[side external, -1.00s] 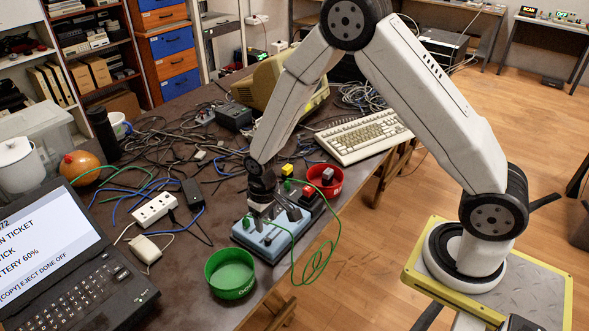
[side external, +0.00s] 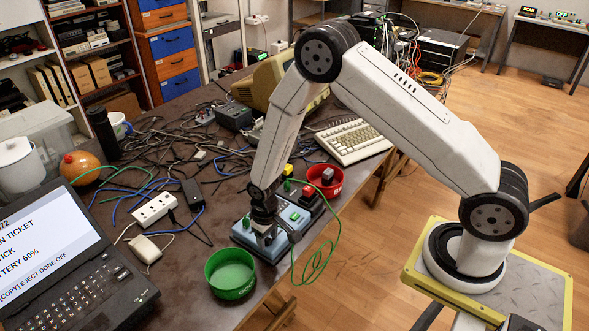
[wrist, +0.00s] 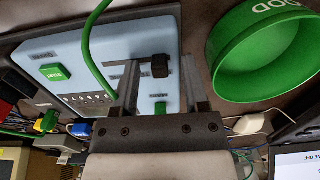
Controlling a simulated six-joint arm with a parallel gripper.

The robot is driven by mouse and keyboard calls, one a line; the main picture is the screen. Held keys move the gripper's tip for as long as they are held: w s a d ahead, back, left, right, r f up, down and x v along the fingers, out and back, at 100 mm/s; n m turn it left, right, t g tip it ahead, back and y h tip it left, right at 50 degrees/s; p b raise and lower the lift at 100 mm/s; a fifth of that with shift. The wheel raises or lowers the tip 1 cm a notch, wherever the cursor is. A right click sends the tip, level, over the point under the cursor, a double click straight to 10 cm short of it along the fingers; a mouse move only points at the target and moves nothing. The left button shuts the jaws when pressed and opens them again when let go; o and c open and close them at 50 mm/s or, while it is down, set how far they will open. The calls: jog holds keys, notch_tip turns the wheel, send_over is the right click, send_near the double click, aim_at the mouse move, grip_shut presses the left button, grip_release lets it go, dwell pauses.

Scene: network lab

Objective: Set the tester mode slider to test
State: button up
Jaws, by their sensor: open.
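The light-blue tester box (side external: 248,238) lies near the table's front edge; its face also shows in the wrist view (wrist: 135,38). A black slider knob (wrist: 160,66) stands on its face. A green START button (wrist: 54,73) is on the left there, and a smaller green part (wrist: 160,108) is near my gripper's base. My gripper (side external: 264,238) points down over the tester. In the wrist view my gripper (wrist: 160,72) is open, one finger on each side of the black knob. I cannot tell whether either finger touches it. The slider's labels are too small or hidden to read.
A green bowl (side external: 231,273) stands close beside the tester. A red bowl (side external: 333,189) stands behind it. A green cable (side external: 333,240) loops over the table edge and crosses the tester in the wrist view. Tangled cables cover the table's back.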

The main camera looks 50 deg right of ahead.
grip_shut()
dwell(1.4)
